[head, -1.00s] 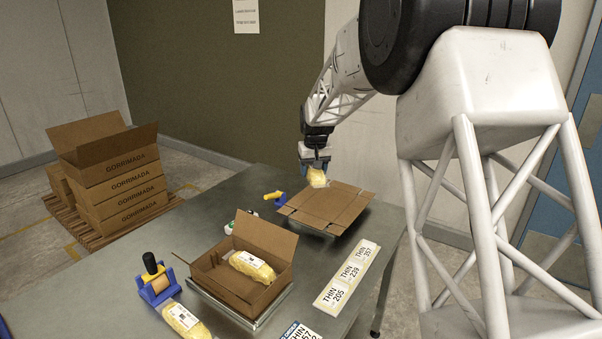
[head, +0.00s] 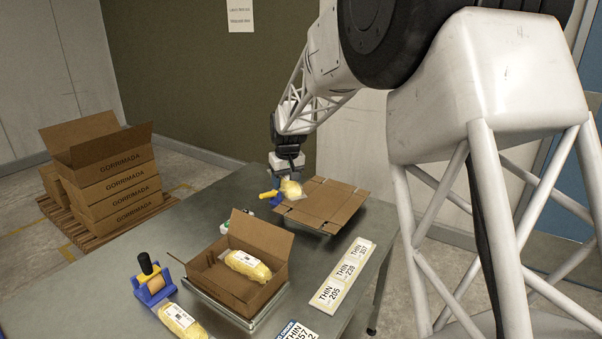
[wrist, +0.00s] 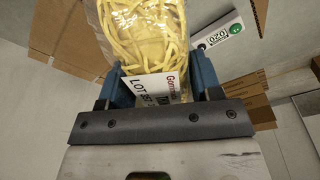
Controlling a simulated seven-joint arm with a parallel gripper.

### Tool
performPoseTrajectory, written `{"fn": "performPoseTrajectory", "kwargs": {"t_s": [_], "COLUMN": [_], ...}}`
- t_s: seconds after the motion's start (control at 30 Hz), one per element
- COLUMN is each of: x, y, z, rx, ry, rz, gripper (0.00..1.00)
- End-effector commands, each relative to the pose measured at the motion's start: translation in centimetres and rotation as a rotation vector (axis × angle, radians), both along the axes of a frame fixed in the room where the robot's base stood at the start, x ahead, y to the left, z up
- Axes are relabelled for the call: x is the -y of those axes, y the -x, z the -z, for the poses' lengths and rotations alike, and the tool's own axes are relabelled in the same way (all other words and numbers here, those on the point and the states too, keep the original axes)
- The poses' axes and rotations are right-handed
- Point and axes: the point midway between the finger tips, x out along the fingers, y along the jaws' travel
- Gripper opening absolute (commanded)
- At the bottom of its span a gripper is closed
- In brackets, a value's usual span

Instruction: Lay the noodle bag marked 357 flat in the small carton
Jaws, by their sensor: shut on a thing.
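My gripper (head: 287,176) is shut on a clear bag of yellow noodles (head: 292,190), held in the air by the left back edge of a flat brown carton. In the wrist view the bag (wrist: 150,35) sticks out beyond the blue fingers; its white label starts with LOT and digits that look like 357, partly hidden. A small open carton (head: 228,291) stands on a metal plate nearer the camera, its back flap raised.
The flat brown carton (head: 325,203) lies at the table's back right. A blue tape dispenser (head: 152,284) and another noodle bag (head: 182,320) are at front left. A THIN label strip (head: 343,272) lies right of the small carton. Stacked boxes (head: 110,175) stand on a pallet.

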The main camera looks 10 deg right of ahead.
Motion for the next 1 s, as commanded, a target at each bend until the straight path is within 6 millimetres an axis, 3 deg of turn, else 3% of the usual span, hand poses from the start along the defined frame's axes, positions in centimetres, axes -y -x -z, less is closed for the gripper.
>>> {"fn": "performPoseTrajectory", "kwargs": {"t_s": [0.2, 0.6, 0.8, 1.0], "x": [-6.1, -15.2, -18.3, -19.9], "y": [3.8, 11.8, 15.4, 17.5], "z": [0.8, 2.5, 3.2, 3.7], "rx": [-0.001, -0.001, 0.001, 0.001], "ry": [0.0, 0.0, 0.001, 0.002], "rz": [-0.139, -0.385, -0.488, -0.546], "gripper": [0.27, 0.27, 0.27, 0.27]}}
